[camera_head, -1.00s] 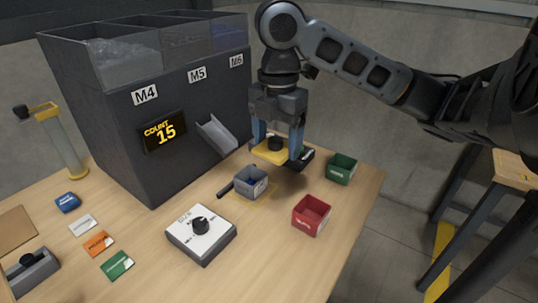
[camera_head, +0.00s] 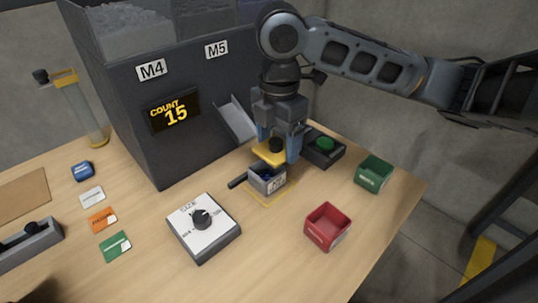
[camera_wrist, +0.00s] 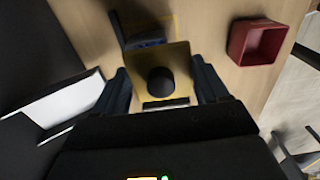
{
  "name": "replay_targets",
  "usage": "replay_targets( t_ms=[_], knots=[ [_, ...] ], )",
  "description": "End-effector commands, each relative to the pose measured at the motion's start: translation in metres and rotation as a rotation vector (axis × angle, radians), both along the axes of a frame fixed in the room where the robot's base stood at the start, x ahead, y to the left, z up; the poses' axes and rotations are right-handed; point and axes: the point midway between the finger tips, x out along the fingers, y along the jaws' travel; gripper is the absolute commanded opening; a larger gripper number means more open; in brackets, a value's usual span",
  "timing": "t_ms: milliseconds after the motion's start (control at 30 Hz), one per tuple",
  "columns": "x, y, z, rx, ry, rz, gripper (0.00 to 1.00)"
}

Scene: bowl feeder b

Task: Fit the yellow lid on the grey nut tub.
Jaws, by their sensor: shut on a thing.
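The yellow lid (camera_head: 267,156) with a black knob (camera_head: 276,146) is held between the blue fingers of my gripper (camera_head: 279,150). In the wrist view the lid (camera_wrist: 176,61) lies between the two fingers (camera_wrist: 160,82). The grey nut tub (camera_head: 266,181) stands on a yellow-outlined square on the table, with something blue inside. The lid is above the tub and covers the back part of its opening; the front part still shows. I cannot tell whether the lid touches the rim. In the wrist view the lid hides most of the tub.
A red bin (camera_head: 327,227) and a green bin (camera_head: 374,174) stand to the right. The chute (camera_head: 237,122) and dark feeder (camera_head: 140,120) are to the left. A size dial box (camera_head: 203,229) stands in front.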

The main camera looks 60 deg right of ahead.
Motion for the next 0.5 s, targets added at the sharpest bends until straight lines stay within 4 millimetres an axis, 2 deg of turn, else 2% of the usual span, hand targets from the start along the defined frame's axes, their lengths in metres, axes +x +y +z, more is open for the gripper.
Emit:
replay_targets(
  t_ms=[100, 200, 333, 500],
  knots=[
    [0.014, 0.002, -0.008, 0.001, 0.001, 0.001, 0.44],
    [0.019, 0.002, -0.011, 0.000, 0.000, 0.000, 0.44],
    [0.020, 0.002, -0.020, 0.001, 0.001, 0.000, 0.44],
    [0.019, 0.002, -0.043, 0.002, 0.002, -0.002, 0.44]
  ],
)
